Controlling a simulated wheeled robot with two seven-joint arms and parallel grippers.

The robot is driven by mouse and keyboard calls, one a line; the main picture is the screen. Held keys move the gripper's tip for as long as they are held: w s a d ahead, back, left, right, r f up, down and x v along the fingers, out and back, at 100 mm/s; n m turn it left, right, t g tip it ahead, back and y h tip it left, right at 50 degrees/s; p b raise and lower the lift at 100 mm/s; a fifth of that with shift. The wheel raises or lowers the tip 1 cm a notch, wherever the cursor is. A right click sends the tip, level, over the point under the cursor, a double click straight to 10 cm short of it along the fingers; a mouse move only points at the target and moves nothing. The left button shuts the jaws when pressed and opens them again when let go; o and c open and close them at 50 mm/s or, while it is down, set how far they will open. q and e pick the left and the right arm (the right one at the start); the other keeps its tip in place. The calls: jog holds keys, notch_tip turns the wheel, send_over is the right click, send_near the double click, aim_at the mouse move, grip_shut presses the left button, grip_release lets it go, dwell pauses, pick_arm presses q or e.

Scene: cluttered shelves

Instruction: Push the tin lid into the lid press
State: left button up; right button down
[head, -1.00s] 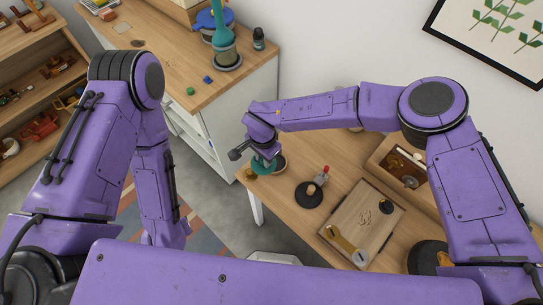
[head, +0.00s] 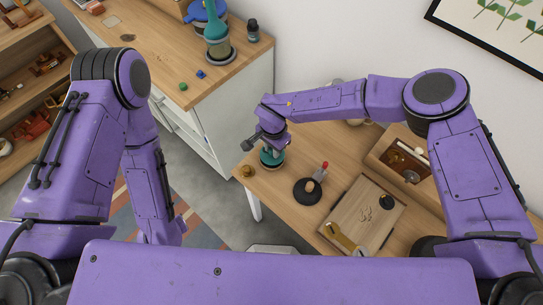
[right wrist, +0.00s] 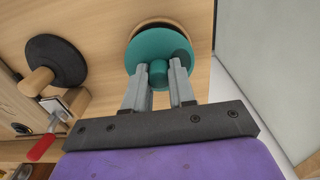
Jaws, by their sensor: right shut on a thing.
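A teal round lid with a knob (right wrist: 152,46), which I take to be the tin lid, is in my right gripper (right wrist: 163,78), its fingers closed about the knob. It also shows in the head view (head: 271,159) below my right gripper (head: 273,145). In the right wrist view the lid lies over a round wood-coloured piece (right wrist: 146,24), perhaps the lid press, whose rim shows past the lid's far edge. Most of that piece is hidden, and I cannot tell whether the lid touches it. My left arm hangs at the left; its gripper is out of view.
A black disc with a wooden knob (head: 307,192) and a red-handled clamp (head: 322,171) stand close by. A wooden board (head: 364,214) lies to the right. A cabinet (head: 233,95) stands behind the table's left end.

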jog(key=shift+s, duration=0.1)
jog(key=shift+f+b, duration=0.9)
jog(key=shift+f, duration=0.25)
dwell(0.9)
jog(key=c, duration=0.9)
grip_release()
jog(key=shift+o, duration=0.2)
jog(key=shift+r, duration=0.4)
notch_tip(320, 180, up, 9)
jog(key=b, duration=0.2)
jog(key=shift+f+b, duration=0.15)
jog(key=shift+b, duration=0.15)
jog(key=shift+r, duration=0.55)
jog(key=shift+a, duration=0.1)
